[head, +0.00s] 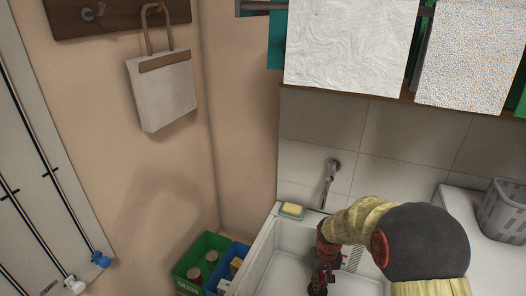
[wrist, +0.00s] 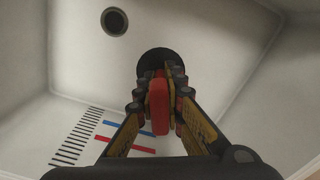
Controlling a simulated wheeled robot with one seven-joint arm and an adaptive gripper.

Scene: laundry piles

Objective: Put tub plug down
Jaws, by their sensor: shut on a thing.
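The tub plug (wrist: 159,98) shows in the wrist view as a red upright part in front of a round black disc. My gripper (wrist: 160,88) is shut on the red part, with a finger on each side. The black disc sticks out beyond the fingertips. In the head view my gripper (head: 320,278) is low inside the white sink basin (head: 283,270), where the plug is hard to make out. A round dark hole with a rim (wrist: 115,21) is in the basin at the upper left of the wrist view, apart from the plug.
A basin surface has black lines and red and blue bars (wrist: 115,138). Soap on a dish (head: 291,210) sits at the sink's back left corner, near the tap (head: 329,182). A green crate (head: 202,262) stands left of the sink; a grey basket (head: 503,210) is on the right.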

